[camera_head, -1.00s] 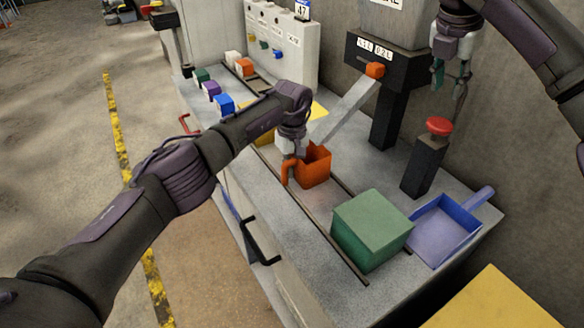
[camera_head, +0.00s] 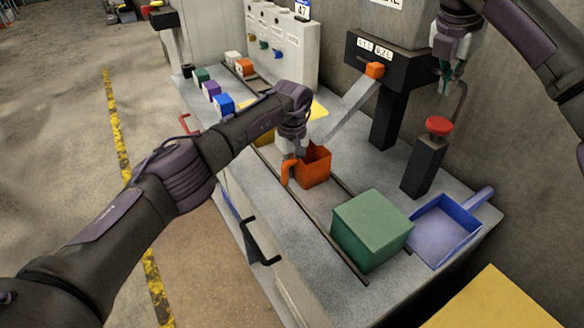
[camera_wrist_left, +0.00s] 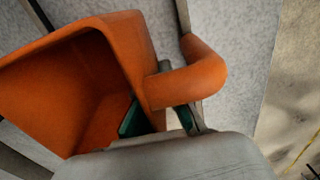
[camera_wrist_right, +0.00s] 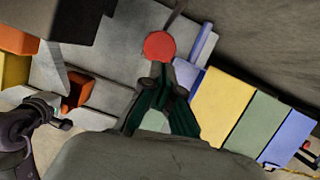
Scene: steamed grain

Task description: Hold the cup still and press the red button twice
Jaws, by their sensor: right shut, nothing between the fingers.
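The orange cup (camera_head: 314,169) stands upright on the rail track of the bench, below the chute. It fills the left of the left wrist view (camera_wrist_left: 135,50). My left gripper (camera_head: 290,162) is at its handle (camera_wrist_left: 205,72); the fingers (camera_wrist_left: 162,118) are shut around the handle, partly hidden. The red button (camera_head: 439,126) tops a dark post (camera_head: 425,168) to the right of the cup. My right gripper (camera_head: 447,84) is shut and empty, above the button and apart from it. In the right wrist view the red button (camera_wrist_right: 159,46) lies just beyond its fingertips (camera_wrist_right: 158,72).
A large green block (camera_head: 372,228) sits on the track in front of the cup. A blue scoop tray (camera_head: 445,230) is beside it. The chute (camera_head: 348,108) slopes down toward the cup, with an orange cube (camera_head: 375,70) at its top.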

